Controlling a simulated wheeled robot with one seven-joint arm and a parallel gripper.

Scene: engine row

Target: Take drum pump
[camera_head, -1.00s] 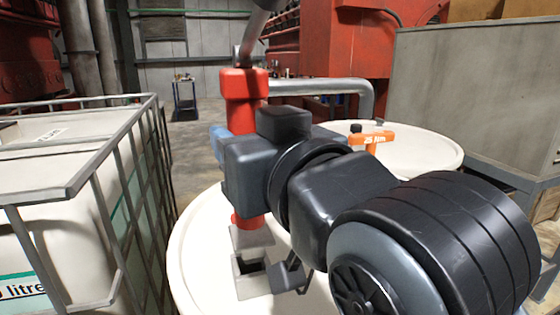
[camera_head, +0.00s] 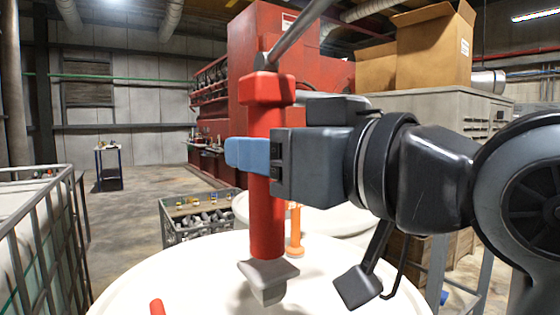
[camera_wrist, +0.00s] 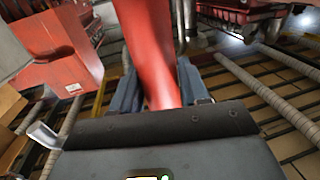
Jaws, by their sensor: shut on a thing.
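The drum pump (camera_head: 267,205) is a red upright cylinder with a red cap, a grey metal rod or spout rising to the upper right, and a grey foot piece at its lower end. My gripper (camera_head: 250,155) is shut on its red body, with a blue finger showing on the left side. The pump stands nearly upright over a white drum lid (camera_head: 200,270); I cannot tell for sure whether its foot is clear of the lid. In the wrist view the red pump body (camera_wrist: 150,50) runs between the two blue fingers.
An orange tool (camera_head: 295,235) stands behind the pump near a second white drum (camera_head: 340,222). A crate (camera_head: 165,232) of parts is behind left. A caged white tank (camera_head: 30,250) is at left. Cardboard boxes (camera_head: 435,50) sit on a grey cabinet at right.

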